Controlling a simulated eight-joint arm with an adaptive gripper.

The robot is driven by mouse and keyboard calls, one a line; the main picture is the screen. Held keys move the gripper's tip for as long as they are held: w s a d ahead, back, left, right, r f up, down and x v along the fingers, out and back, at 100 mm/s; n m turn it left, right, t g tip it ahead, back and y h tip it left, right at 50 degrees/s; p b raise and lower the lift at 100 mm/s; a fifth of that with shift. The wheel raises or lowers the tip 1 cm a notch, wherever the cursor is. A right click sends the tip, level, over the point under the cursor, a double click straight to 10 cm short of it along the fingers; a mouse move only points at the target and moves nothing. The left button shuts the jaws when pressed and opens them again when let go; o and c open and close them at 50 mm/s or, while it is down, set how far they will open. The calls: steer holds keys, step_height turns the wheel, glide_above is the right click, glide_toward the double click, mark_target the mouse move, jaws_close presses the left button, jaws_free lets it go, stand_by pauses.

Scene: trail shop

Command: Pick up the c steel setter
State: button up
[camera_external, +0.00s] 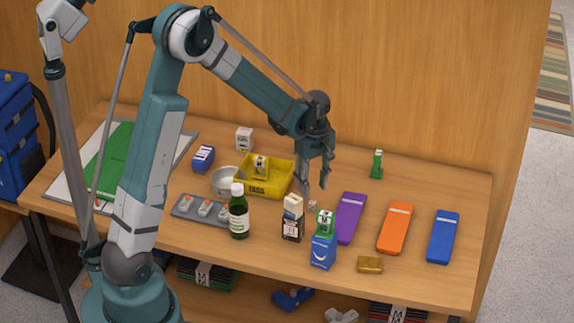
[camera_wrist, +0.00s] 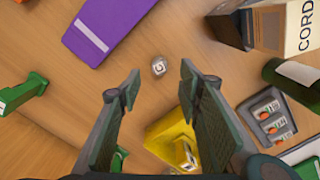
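A small silvery piece with a letter that looks like a C (camera_wrist: 159,66) lies on the wooden tabletop; I take it for the c steel setter. In the external view it is a small pale object (camera_external: 312,204) beside the purple case. My gripper (camera_external: 315,180) is above it, pointing down, with its fingers apart. In the wrist view the gripper (camera_wrist: 160,82) is open and empty, and the piece lies just beyond the fingertips, between their lines. Nothing touches it.
A purple case (camera_wrist: 108,30) lies close to the piece. A dark carton (camera_external: 293,222), a green bottle (camera_external: 239,216) and a yellow bin (camera_external: 279,182) stand nearby. Orange (camera_external: 396,230) and blue (camera_external: 443,238) cases lie to the right. The wood immediately around the piece is clear.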

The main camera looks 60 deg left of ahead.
mark_target(312, 202)
steer(key=shift+f, duration=0.8)
steer(key=shift+f, duration=0.1)
steer(key=shift+a+f, duration=0.1)
steer(key=shift+f, duration=2.4)
steer(key=shift+c, duration=0.5)
steer(key=c, duration=0.9)
